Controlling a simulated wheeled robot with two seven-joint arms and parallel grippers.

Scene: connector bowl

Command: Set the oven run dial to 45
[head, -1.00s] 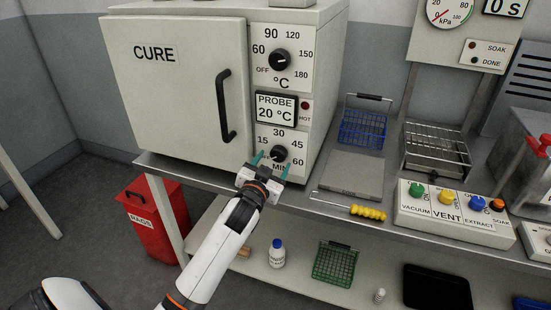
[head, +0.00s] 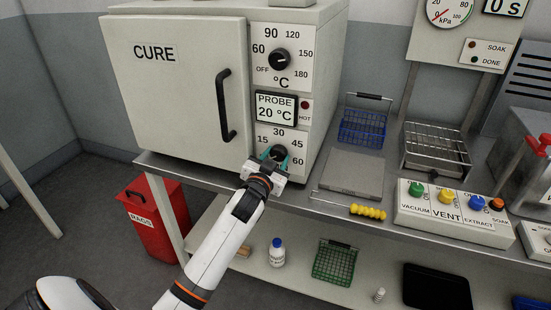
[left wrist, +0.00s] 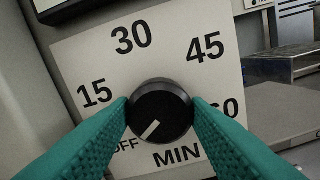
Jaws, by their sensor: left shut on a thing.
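The run dial (left wrist: 160,111) is a round black knob on the white minute panel, marked OFF, 15, 30, 45 and 60. Its pale pointer line is toward the lower left, near OFF. My left gripper (left wrist: 160,115) is shut on the dial, with a teal finger on each side. In the head view the left gripper (head: 274,158) is at the lower front of the CURE oven (head: 185,90), and the run dial (head: 279,151) shows between its fingers. My right gripper is not in view.
Above are the probe display (head: 276,109) reading 20 °C and the temperature dial (head: 280,60). The oven door handle (head: 226,106) juts out left of my gripper. A blue basket (head: 362,128) and yellow-handled tool (head: 367,212) are on the bench to the right.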

